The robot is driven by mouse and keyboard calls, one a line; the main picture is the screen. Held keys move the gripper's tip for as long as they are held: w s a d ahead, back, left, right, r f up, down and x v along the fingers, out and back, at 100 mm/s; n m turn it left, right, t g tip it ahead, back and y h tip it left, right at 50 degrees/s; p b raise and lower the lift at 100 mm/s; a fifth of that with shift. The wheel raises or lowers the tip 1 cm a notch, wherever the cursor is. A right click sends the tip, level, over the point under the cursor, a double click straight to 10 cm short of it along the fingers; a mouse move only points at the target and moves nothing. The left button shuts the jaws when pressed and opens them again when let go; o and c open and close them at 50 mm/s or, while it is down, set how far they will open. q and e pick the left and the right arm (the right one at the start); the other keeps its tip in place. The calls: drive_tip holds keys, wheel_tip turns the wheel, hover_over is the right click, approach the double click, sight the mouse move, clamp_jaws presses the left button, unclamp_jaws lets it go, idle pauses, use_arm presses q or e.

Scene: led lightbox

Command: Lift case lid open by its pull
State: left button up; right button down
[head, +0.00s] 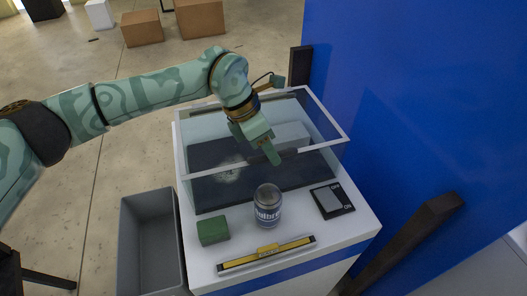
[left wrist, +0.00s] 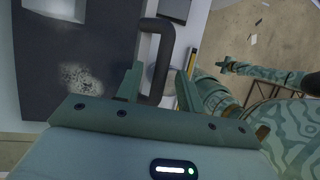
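The clear case (head: 215,145) with a white rim sits on a white stand, and its lid looks down. A dark floor with a pale speckled patch shows through it. My left gripper (head: 272,155) points down at the front rim of the case. In the left wrist view the dark, D-shaped pull (left wrist: 158,62) stands between the two spread fingers of this gripper (left wrist: 156,88). Gaps show beside it, and I see no firm grip. My right gripper is small at the right of the left wrist view (left wrist: 223,66).
A grey bin (head: 152,245) is at left. A blue wall (head: 420,100) closes off the right.

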use_arm(q)
drive_tip(key=shift+c, duration=0.4)
clamp_jaws()
wheel_tip(320, 180, up, 6)
drive_tip(key=w+g, duration=0.1)
drive_tip(key=g, duration=0.1)
drive_tip(key=shift+w+a+n+h+b, duration=0.3)
drive_tip(key=shift+w+h, duration=0.05)
drive_tip(key=shift+h, duration=0.05)
use_arm(e)
drive_tip(key=shift+s+f, duration=0.1)
drive_tip(key=shift+f, duration=0.25)
use_arm(q)
drive_tip(key=shift+r, duration=0.1)
